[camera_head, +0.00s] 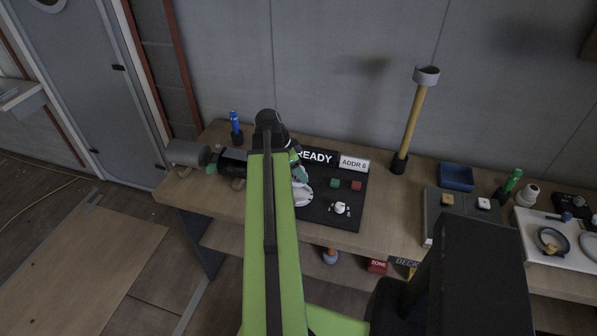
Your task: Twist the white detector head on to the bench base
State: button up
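My green arm reaches over the bench, and its dark end joint is above the left part of the bench's dark board. My gripper (299,174) is mostly hidden behind the arm; a teal-green finger part shows at its right side. I cannot tell whether it is open or shut. Just below it, a white round part (303,194) on the board is partly covered by the arm; whether this is the base, the detector head or both together is unclear. A smaller white piece (340,208) sits on the board to the right.
The dark board (322,212) carries a READY sign, an ADDR 6 label and green and red buttons. A yellow pole (411,125) with a grey cup stands behind. A blue tray (456,177), grey panel and white tray (527,222) lie right. A grey cylinder (187,153) lies left.

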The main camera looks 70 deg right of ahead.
jog(key=shift+f, duration=0.1)
notch_tip(320, 180, down, 5)
jog(key=b, duration=0.4)
jog(key=shift+r+b, duration=0.2)
jog(key=shift+b, duration=0.2)
dwell(0.4)
jog(key=shift+f+b, duration=0.95)
jog(key=shift+f, duration=0.15)
jog(key=shift+f+b, duration=0.25)
jog(key=shift+b, duration=0.15)
jog(key=shift+r, duration=0.1)
jog(key=shift+a, duration=0.1)
